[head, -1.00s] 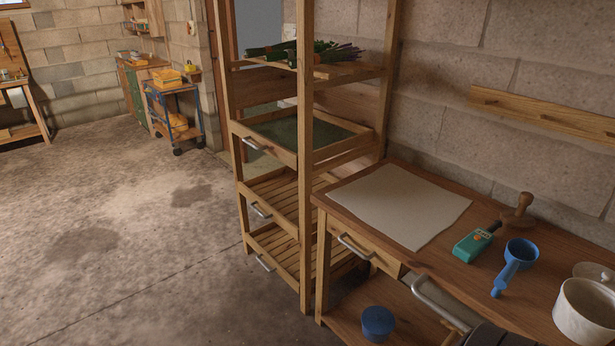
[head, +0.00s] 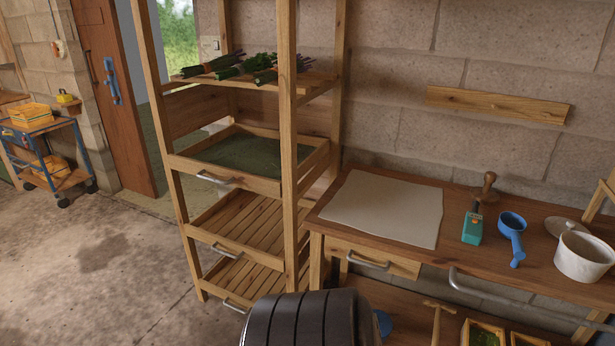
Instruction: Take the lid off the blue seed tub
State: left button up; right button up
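In the head view, a small round blue tub (head: 384,323) stands on the lower shelf under the workbench. Only a sliver of its right side shows, because a dark ribbed rounded part of mine covers the rest. Its lid cannot be made out from here. Neither of my grippers is in view.
The workbench (head: 470,265) bears a pale sheet (head: 385,208), a teal tool (head: 473,228), a blue scoop (head: 512,232) and a white pot (head: 582,257). A wooden drying rack (head: 290,190) stands left of it. Open concrete floor (head: 120,270) lies further left.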

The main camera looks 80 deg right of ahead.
aim_at(386, 322)
jog(key=z, duration=2.55)
